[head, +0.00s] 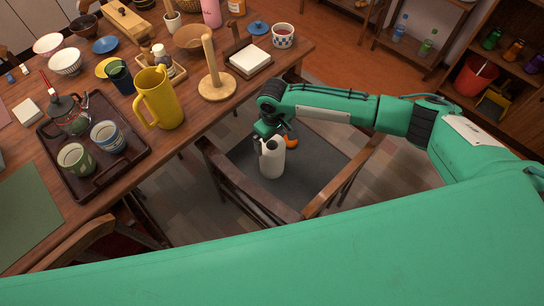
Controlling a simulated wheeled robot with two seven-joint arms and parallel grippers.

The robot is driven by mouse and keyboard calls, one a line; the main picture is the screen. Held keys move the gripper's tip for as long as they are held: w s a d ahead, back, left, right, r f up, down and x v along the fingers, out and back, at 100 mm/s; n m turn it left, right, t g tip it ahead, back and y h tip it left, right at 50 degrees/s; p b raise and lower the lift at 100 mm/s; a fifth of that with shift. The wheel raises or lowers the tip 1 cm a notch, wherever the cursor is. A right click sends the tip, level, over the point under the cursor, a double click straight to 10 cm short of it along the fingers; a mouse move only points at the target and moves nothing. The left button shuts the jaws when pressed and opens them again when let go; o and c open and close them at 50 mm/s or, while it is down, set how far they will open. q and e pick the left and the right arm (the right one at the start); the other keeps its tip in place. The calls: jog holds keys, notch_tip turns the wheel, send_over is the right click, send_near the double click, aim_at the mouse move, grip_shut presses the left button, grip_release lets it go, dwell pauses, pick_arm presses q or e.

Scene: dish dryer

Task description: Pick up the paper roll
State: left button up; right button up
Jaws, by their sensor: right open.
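A white cylinder (272,161), which looks like the paper roll, stands upright on the grey seat of a wooden chair (316,170) beside the table. My right gripper (268,137) reaches down from above at the top of the roll, with its jaws open. The fingers and the roll's upper end overlap, so I cannot tell whether they touch. An empty wooden roll holder (209,66) with an upright peg stands on the table. My left gripper is not in view.
The wooden table (185,146) carries a yellow pitcher (160,99), a dark tray (122,163) with cups, and several bowls. An orange item (291,141) lies just behind the roll. The chair's armrests flank the seat. Shelves (425,55) stand at the back right.

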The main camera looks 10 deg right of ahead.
aim_at(272, 147)
jog(key=f, duration=0.5)
jog(key=shift+w+a+f+b, duration=0.1)
jog(key=shift+w+f+b, duration=0.1)
jog(key=shift+f+b, duration=0.1)
jog(key=shift+f, duration=0.15)
jog(key=shift+c, duration=0.9)
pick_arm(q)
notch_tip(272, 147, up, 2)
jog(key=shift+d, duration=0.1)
pick_arm(e)
jog(key=c, duration=1.1)
